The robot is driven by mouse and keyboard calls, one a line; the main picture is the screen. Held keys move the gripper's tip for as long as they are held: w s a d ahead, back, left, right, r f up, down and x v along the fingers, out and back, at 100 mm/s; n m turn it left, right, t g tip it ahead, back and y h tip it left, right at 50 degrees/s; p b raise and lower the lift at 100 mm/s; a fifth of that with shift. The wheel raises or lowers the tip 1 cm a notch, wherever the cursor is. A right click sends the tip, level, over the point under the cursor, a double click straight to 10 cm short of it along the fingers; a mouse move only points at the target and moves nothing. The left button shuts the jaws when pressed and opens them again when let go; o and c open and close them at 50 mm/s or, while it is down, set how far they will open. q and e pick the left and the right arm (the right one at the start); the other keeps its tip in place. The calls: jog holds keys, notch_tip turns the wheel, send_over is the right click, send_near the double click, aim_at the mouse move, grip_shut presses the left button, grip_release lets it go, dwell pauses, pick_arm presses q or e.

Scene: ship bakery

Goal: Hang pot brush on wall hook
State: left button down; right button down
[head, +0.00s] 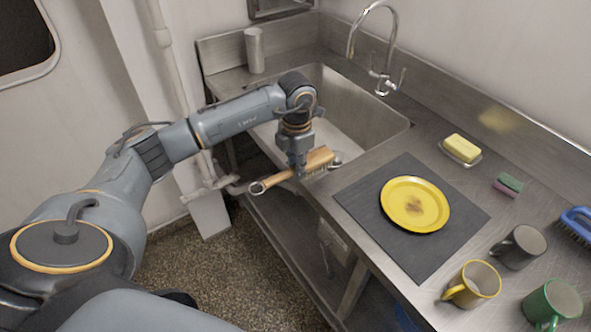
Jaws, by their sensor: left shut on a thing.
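The pot brush (318,160) has a wooden head with bristles underneath and a wooden handle ending in a ring at the left. My left gripper (300,174) points down and is shut on the brush where the handle meets the head. The brush is held above the front edge of the sink, with its handle reaching out to the left past the edge. Parts of the fingers are hard to make out. No wall hook can be made out in this view. My right gripper is not in view.
The steel sink (392,128) has a curved tap (383,78) behind it. A yellow plate (414,222) lies on a dark mat (372,238). Mugs, a sponge, a soap dish and a blue brush (577,226) stand at the right. A metal cup (255,50) stands at the back left.

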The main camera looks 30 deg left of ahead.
pick_arm(q)
jog(key=f, duration=0.2)
jog(key=w+f+p, duration=0.1)
jog(key=f, duration=0.1)
jog(key=shift+a+f, duration=0.1)
jog(key=shift+a, duration=0.3)
jog(key=shift+f, duration=0.2)
jog(key=c, duration=1.2)
grip_release()
